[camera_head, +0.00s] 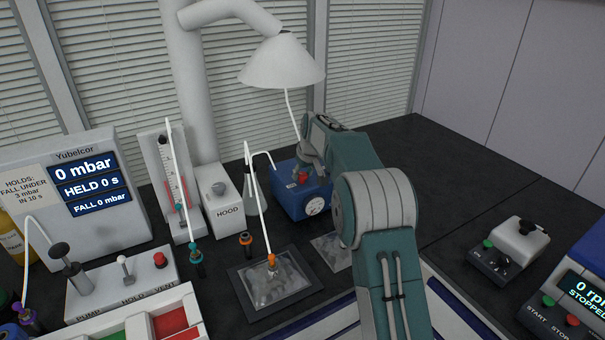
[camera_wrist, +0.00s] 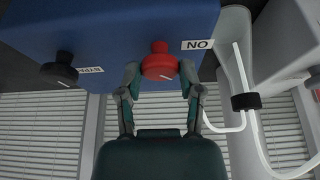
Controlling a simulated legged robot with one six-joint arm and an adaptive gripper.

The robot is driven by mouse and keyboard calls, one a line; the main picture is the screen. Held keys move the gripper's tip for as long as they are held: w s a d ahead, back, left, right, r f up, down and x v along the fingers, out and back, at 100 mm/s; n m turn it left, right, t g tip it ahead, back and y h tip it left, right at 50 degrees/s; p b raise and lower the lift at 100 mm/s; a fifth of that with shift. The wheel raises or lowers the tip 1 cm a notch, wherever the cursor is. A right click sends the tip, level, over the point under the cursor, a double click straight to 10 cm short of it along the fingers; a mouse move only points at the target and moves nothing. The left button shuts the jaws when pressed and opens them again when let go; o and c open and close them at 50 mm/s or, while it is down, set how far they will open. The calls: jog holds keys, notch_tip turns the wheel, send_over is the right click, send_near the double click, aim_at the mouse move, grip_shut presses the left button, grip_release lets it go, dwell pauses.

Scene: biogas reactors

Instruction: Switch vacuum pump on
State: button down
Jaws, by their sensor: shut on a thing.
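The vacuum pump is a blue box (camera_head: 290,204) at the back middle of the bench, with a round white gauge (camera_head: 314,206) on it. Its red knob (camera_head: 303,176) shows at my gripper (camera_head: 308,161). In the wrist view, which looks upside down, the blue pump (camera_wrist: 110,30) fills the top. My gripper (camera_wrist: 161,72) has its two fingers on either side of the red knob (camera_wrist: 158,64), shut on it. A white mark on the knob slants to the right. The ON label (camera_wrist: 197,44) sits beside the knob. A black knob (camera_wrist: 60,73) is by a partly readable bypass label.
A hood switch box (camera_head: 222,204) and a flask (camera_head: 251,188) with tubing stand left of the pump. A white lamp-shaped hood (camera_head: 281,62) hangs above. The Yubelcor display (camera_head: 88,187) reads 0 mbar. The bench right of my arm has clear space.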

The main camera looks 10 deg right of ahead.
jog(key=n, duration=0.1)
jog(key=n+y, duration=0.1)
jog(key=n, duration=0.1)
jog(key=shift+f+n+g, duration=0.25)
jog(key=shift+n+g, duration=0.05)
jog(key=shift+g, duration=0.1)
jog(key=shift+w+d+n+g+y, duration=0.1)
jog(key=shift+n+g+y, duration=0.5)
jog(key=shift+n, duration=1.2)
jog(key=shift+c, duration=1.3)
grip_release()
jog(key=shift+r, duration=0.1)
jog(key=v, duration=1.2)
